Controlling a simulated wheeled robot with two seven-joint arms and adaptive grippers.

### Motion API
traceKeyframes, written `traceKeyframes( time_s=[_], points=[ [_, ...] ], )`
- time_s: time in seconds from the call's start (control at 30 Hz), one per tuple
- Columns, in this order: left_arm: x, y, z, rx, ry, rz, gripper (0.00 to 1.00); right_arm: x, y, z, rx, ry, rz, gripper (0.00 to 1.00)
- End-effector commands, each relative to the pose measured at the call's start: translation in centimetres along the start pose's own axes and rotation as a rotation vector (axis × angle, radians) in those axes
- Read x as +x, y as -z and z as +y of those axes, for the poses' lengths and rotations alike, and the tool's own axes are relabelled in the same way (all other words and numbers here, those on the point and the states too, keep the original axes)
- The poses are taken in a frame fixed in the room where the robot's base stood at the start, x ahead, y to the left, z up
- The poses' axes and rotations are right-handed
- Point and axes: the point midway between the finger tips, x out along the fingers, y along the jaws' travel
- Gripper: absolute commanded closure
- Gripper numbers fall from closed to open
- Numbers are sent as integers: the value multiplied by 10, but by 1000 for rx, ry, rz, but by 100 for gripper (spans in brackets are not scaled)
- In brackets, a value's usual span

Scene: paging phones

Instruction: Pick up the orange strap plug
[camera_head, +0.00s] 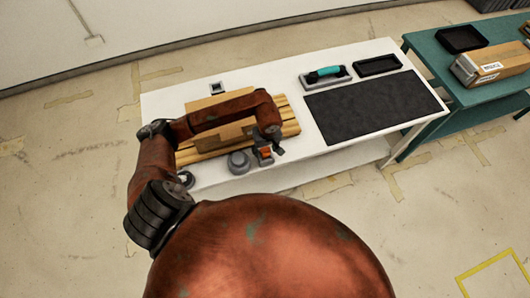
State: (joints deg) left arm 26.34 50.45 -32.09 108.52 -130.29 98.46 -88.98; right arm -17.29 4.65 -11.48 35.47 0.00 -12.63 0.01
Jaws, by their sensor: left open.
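The orange strap plug (265,151) shows as a small orange patch at the front edge of the white table, right of a grey round thing (239,162). My left arm reaches in from the left over the wooden pallet and bends down at its right end. My left gripper (270,148) is open, pointing down right at the plug, with its dark fingers partly covering it. I cannot tell whether the fingers touch the plug. My right gripper is not in view.
A slatted wooden pallet (289,117) with cardboard lies under my arm. A black mat (374,107) covers the table's right part. Behind it are a tray with a teal-handled tool (324,74) and a black tray (378,66). A teal table (425,52) bears a cardboard box (492,63).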

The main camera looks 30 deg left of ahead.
Motion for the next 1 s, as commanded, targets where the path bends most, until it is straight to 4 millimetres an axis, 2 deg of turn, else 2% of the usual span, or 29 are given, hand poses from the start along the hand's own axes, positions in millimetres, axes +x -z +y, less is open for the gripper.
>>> traceKeyframes(
  time_s=[0.13, 0.37, 1.0],
  points=[
    [13, -1, 0, -1, 0, -2, 54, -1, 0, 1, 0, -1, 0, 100],
    [15, 0, -1, -2, -1, 0, 54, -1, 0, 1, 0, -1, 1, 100],
    [15, 0, -1, -3, -1, 0, 98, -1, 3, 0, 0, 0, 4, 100]
  ],
)
